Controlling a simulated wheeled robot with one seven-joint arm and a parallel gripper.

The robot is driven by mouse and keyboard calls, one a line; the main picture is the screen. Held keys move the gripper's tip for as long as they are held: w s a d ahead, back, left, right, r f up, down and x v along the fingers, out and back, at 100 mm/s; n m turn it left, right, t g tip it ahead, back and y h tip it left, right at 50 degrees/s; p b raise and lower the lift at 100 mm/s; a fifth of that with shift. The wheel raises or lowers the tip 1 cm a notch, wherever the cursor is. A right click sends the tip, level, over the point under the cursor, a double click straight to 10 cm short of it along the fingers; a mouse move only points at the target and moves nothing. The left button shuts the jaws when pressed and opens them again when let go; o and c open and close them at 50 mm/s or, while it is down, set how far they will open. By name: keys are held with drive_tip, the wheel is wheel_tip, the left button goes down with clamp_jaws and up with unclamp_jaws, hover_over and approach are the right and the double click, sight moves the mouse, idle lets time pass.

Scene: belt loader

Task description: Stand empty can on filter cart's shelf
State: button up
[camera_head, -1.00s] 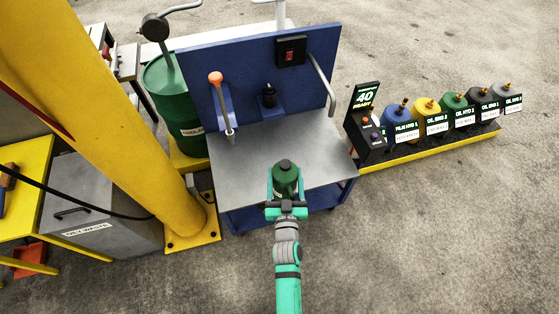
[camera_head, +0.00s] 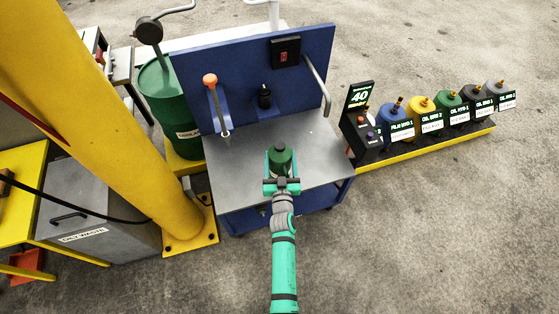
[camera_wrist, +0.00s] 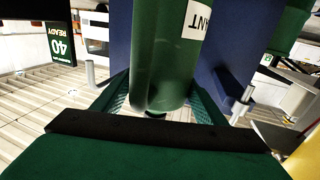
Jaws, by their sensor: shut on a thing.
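A green can (camera_head: 281,160) with a dark cap is held in my gripper (camera_head: 281,178). In the wrist view the same can (camera_wrist: 168,50) fills the top middle, with part of a white label at its upper right, and the fingers lie on either side of it. The filter cart is blue with a grey metal shelf (camera_head: 240,185) and an upright blue back panel (camera_head: 235,75). In the head view the can is over the front middle of the shelf. Whether its base touches the shelf is hidden.
An orange-knobbed lever (camera_head: 210,80) and a black fitting (camera_head: 264,97) are at the cart's panel. A yellow column (camera_head: 120,130) and green drum (camera_head: 170,105) stand left. Several coloured cans, including a yellow one (camera_head: 424,107), line a rack at right. The shelf around the can is clear.

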wheel_tip(320, 180, down, 6)
drive_tip(key=w, duration=0.3)
drive_tip(key=shift+f, duration=0.2)
drive_tip(key=shift+a+f, duration=0.1)
drive_tip(key=shift+f, duration=0.05)
drive_tip(key=o, duration=1.5)
drive_tip(key=shift+s, duration=0.1)
drive_tip(key=shift+o, duration=0.2)
